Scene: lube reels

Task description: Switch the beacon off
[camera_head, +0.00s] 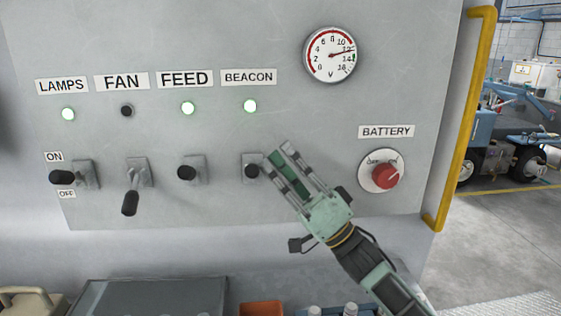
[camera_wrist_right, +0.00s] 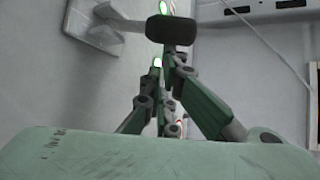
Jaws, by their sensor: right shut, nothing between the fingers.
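The beacon switch (camera_head: 252,171) is a black-knobbed lever on a grey panel, under the BEACON label (camera_head: 249,77). Its knob points out from the panel. The beacon light (camera_head: 250,106) above it glows green. My right gripper (camera_head: 279,154) is shut and empty, with its fingertips just right of and slightly above the beacon knob. In the right wrist view, a dark knob (camera_wrist_right: 171,30) shows just beyond the fingertips (camera_wrist_right: 165,75). I cannot tell whether the fingers touch it. My left gripper is not in view.
Left of the beacon switch are the feed lever (camera_head: 187,172), the fan lever (camera_head: 130,202), which points down with its light dark, and the lamps lever (camera_head: 62,177). A red battery knob (camera_head: 385,175) is at right. A yellow handle (camera_head: 470,110) edges the panel.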

